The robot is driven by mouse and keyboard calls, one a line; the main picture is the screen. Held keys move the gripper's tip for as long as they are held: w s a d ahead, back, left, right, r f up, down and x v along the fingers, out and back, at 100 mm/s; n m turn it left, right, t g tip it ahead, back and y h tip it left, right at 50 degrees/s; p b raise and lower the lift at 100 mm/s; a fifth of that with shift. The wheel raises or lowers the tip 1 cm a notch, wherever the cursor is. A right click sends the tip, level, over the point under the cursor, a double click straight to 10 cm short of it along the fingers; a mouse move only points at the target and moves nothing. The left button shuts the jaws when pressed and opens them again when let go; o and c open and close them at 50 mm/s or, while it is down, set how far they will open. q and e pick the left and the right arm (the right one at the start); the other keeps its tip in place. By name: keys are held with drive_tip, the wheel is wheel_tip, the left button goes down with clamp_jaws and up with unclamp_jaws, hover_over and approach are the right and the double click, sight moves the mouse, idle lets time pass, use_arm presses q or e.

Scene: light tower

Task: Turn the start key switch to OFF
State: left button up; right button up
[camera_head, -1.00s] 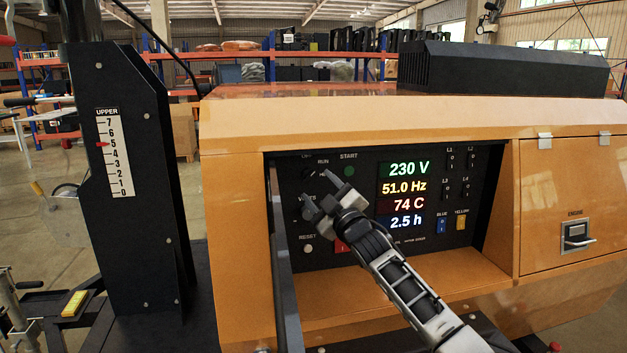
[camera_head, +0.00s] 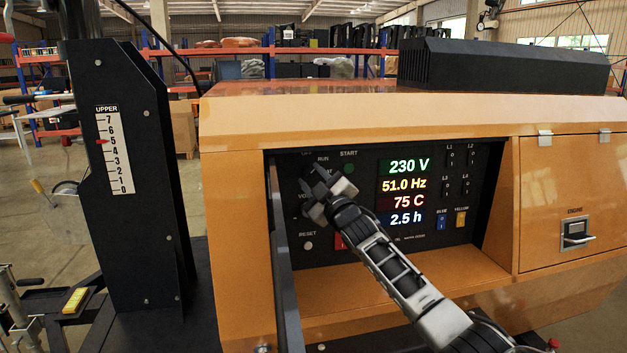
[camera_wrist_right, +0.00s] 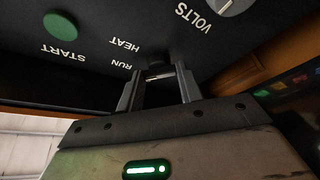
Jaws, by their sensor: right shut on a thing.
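The start key switch (camera_wrist_right: 157,71) is a small dark part on the black control panel (camera_head: 362,235), beside the RUN and HEAT lettering. In the head view my right gripper (camera_head: 314,176) covers it, just below the RUN label. In the right wrist view my right gripper (camera_wrist_right: 160,80) has its two fingers on either side of the switch, shut on it. The fingers hide much of it, so I cannot tell which position it points to. My left gripper is not in view.
The green START button (camera_wrist_right: 60,23) and the VOLTS knob (camera_wrist_right: 233,5) sit close to the switch. The panel is recessed in an orange housing (camera_head: 400,120). A dark upright edge (camera_head: 284,265) stands at the recess's left side. The displays (camera_head: 404,192) are lit.

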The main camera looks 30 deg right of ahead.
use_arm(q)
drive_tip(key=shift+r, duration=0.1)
use_arm(e)
drive_tip(key=shift+r+n+p, duration=0.1)
drive_tip(key=shift+n+p, duration=0.35)
drive_tip(key=shift+n, duration=0.05)
drive_tip(key=n+p, duration=0.1)
drive_tip(key=n+g+y+p, duration=0.1)
drive_tip(key=n, duration=0.1)
drive_tip(key=shift+d+r+p, duration=0.1)
drive_tip(key=shift+r+p, duration=0.15)
drive_tip(key=shift+p, duration=0.15)
drive_tip(key=shift+n+g+y+p, duration=0.3)
drive_tip(key=shift+n+g+p, duration=0.2)
drive_tip(key=shift+n+p, duration=0.45)
drive_tip(key=shift+n+g, duration=0.3)
drive_tip(key=shift+n, duration=0.55)
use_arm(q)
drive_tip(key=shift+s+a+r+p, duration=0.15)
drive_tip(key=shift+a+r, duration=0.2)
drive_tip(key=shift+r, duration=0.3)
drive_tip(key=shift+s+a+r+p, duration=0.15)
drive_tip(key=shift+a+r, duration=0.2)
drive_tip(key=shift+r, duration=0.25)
use_arm(e)
drive_tip(key=shift+f+n+g, duration=0.1)
drive_tip(key=shift+n+g, duration=0.3)
drive_tip(key=shift+n, duration=0.7)
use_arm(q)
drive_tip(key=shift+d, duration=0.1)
